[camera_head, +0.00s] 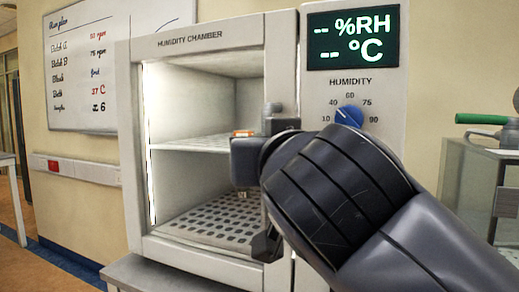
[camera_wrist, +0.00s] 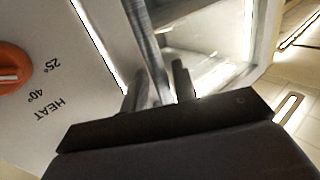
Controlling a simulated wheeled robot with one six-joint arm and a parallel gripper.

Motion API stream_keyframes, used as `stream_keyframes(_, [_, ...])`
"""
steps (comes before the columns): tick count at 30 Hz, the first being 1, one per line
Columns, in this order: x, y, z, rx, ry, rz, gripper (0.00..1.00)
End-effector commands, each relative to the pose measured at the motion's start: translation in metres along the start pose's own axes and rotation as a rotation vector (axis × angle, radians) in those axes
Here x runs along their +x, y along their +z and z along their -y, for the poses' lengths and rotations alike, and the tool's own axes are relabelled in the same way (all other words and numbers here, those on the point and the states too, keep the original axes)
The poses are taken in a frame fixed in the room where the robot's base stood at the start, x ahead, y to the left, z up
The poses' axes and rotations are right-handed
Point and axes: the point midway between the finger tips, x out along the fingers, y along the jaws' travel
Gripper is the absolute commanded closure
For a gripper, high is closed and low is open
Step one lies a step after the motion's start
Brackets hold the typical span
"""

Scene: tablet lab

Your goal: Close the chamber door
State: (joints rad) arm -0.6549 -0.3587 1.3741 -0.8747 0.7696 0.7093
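The humidity chamber (camera_head: 190,40) stands straight ahead in the head view, with its lit interior, shelf and perforated floor (camera_head: 215,222) in sight. I cannot tell from this angle how far its door stands open. A dark upright bar, perhaps the door handle, has its upper end (camera_head: 272,112) beside my gripper and its lower end (camera_head: 265,246) below it. My gripper (camera_head: 246,160) is at the right side of the opening, partly hidden by my arm. In the wrist view its two fingers (camera_wrist: 160,78) are apart, with a grey bar (camera_wrist: 150,35) between them and gaps on both sides.
Right of the opening is a panel with a display (camera_head: 352,38) and a blue humidity knob (camera_head: 349,116). An orange heat knob (camera_wrist: 12,68) shows in the wrist view. A small orange item (camera_head: 243,132) is on the shelf. A glass-sided case (camera_head: 465,185) stands at right.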

Motion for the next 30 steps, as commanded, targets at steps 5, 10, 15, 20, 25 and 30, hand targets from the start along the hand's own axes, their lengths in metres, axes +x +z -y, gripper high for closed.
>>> stream_keyframes(5, [-0.008,0.000,0.001,0.000,-0.002,0.000,0.69])
stream_keyframes(10, [-0.025,-0.001,0.001,0.001,-0.005,-0.002,0.69])
stream_keyframes(15, [-0.042,0.000,0.002,-0.002,-0.007,0.000,0.69])
stream_keyframes(20, [-0.056,0.000,0.001,0.001,-0.006,-0.002,0.69])
stream_keyframes(25, [-0.067,0.000,0.003,-0.004,-0.007,0.001,0.69])
stream_keyframes(30, [-0.078,0.000,0.002,-0.001,-0.006,-0.001,0.69])
